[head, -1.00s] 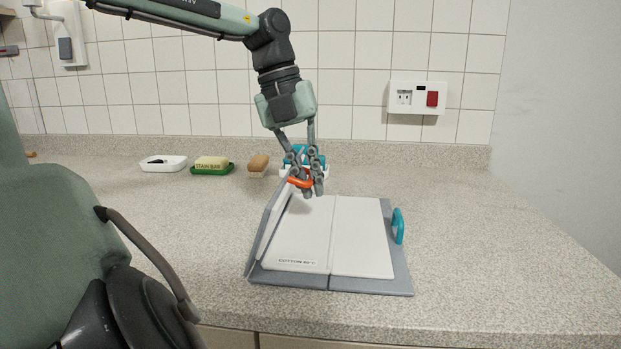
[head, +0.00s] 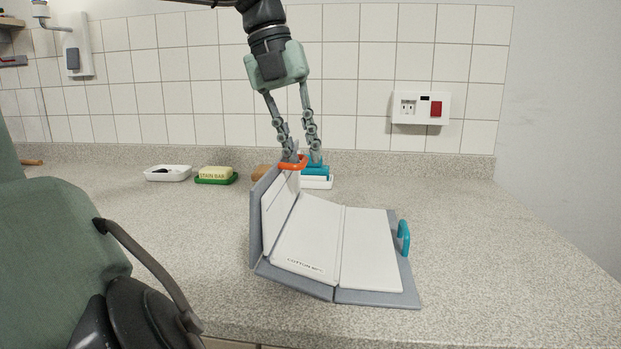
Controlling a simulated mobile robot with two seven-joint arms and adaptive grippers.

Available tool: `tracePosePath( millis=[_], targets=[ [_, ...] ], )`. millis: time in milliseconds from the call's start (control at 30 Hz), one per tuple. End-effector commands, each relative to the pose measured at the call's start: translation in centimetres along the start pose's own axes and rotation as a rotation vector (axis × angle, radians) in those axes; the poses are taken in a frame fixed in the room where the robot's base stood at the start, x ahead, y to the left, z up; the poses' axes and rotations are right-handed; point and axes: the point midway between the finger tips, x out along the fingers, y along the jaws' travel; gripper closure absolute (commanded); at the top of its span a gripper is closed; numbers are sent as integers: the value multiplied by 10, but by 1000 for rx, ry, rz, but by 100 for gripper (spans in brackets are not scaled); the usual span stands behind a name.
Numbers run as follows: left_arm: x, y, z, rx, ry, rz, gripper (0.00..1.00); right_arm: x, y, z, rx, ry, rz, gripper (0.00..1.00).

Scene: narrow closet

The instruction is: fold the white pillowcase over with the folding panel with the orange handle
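The white pillowcase (head: 311,235) lies over the grey folding board, with a printed label near its front edge. Its left part rests on the raised folding panel (head: 258,225), which stands steeply up at the left. The board's middle section also slopes up toward the left, while the right section (head: 378,299) lies flat. The orange handle (head: 293,163) is at the raised panel's top. My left gripper (head: 303,158) is right at this handle, pointing down, its fingertips apart on either side. Whether they grip it is unclear. My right gripper is out of view.
A teal handle (head: 403,237) is on the board's right edge. Behind stand a teal item (head: 316,170), a partly hidden brown item (head: 260,172), a stain bar on a green dish (head: 216,175) and a white dish (head: 168,174). The counter's right side is clear.

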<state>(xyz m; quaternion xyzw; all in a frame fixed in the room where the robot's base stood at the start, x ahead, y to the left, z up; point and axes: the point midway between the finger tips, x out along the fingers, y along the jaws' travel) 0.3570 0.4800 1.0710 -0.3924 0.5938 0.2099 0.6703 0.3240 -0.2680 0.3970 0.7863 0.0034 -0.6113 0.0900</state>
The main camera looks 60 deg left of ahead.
Motion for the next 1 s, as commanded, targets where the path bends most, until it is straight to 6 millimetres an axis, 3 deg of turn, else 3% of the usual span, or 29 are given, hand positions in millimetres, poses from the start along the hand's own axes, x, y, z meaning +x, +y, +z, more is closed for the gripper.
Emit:
tracePosePath(
  millis=[100,300,1000],
  targets=[
    [-22,0,0,0,-3,-2,83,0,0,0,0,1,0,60],
    [-40,0,0,1,1,-1,83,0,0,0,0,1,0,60],
    [-42,0,0,1,2,1,83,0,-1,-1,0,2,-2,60]
  ],
)
